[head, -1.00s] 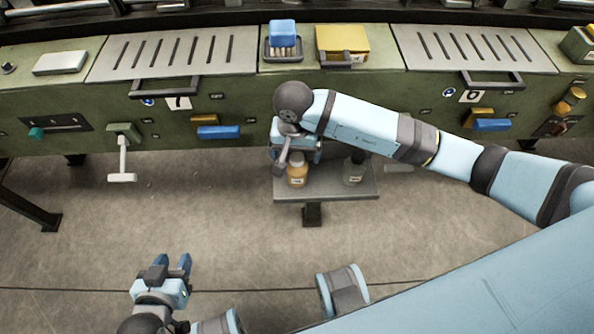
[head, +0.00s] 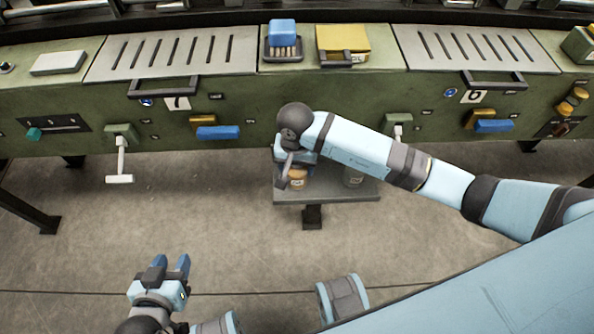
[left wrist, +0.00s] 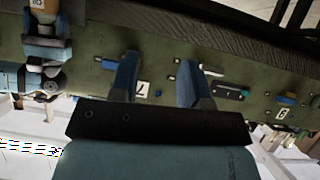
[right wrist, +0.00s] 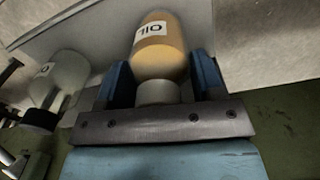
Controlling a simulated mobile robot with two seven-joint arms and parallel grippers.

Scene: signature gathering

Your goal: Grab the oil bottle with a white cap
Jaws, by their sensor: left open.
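The oil bottle (head: 297,181), with an amber body, stands on a small grey shelf (head: 330,194) below the machine, partly hidden by my right gripper (head: 285,168). In the right wrist view, the oil bottle (right wrist: 157,48) shows its OIL label and pale cap (right wrist: 157,92). The fingers of my right gripper (right wrist: 164,75) are open, one on each side of the bottle near its cap end; I cannot tell whether they touch it. My left gripper (head: 171,267) is open and empty over the floor at lower left; its fingers also show in the left wrist view (left wrist: 158,75).
A second, pale bottle (head: 353,178) stands to the right on the same shelf; its dark cap (right wrist: 40,119) shows in the right wrist view. The green machine (head: 250,115) runs behind, with a T-shaped handle (head: 120,165) jutting out at left. The floor in front is clear.

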